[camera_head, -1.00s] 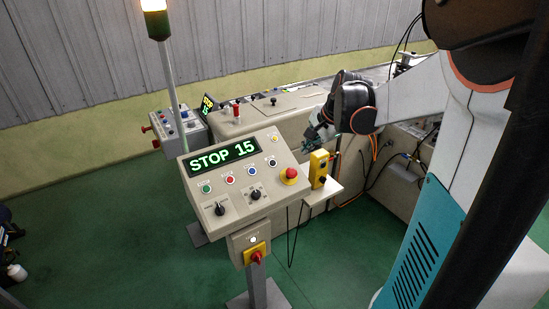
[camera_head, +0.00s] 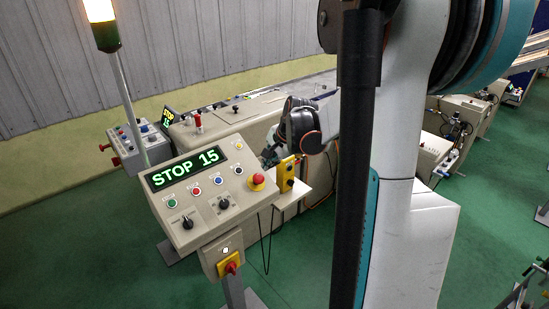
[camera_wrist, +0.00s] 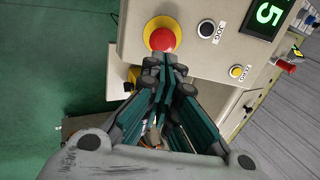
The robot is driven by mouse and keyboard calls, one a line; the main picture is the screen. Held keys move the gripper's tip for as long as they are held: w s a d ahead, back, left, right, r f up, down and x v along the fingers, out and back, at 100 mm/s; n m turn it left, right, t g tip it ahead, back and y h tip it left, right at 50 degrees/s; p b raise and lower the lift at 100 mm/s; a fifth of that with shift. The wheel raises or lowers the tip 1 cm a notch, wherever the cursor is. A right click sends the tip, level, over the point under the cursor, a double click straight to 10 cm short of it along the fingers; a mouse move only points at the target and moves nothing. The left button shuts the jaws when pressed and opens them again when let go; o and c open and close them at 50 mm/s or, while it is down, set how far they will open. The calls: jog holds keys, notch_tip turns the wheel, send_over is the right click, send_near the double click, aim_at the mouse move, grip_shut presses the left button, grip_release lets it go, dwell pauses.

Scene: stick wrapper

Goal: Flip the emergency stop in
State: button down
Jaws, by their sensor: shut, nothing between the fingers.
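The emergency stop is a red mushroom button (camera_head: 257,180) on a yellow base, at the right end of the sloped control panel (camera_head: 176,226). In the wrist view the red button (camera_wrist: 162,39) is just beyond my fingertips. My gripper (camera_wrist: 165,62) is shut and empty, its tips close to the button's near edge. I cannot tell whether they touch it.
The yellow pendant box (camera_head: 285,174) stands on a small shelf (camera_head: 294,196) right of the panel. A red-yellow rotary switch (camera_head: 229,263) is below. The lit display (camera_head: 185,168) reads STOP 15. A grey machine (camera_head: 235,115) stands behind.

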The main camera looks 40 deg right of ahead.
aim_at(262, 176)
jog(key=x, duration=0.6)
jog(key=shift+w+f+b, duration=0.2)
jog(key=shift+f+b, duration=0.15)
jog(key=shift+b, duration=0.05)
jog(key=shift+b+x, duration=0.9)
jog(key=shift+x, duration=0.1)
jog(key=shift+s+r, duration=0.1)
jog(key=shift+r+p, duration=0.3)
jog(key=shift+p, duration=0.05)
jog(key=p+v, duration=0.3)
jog(key=v, duration=1)
jog(key=shift+s, duration=0.25)
jog(key=shift+r, duration=0.1)
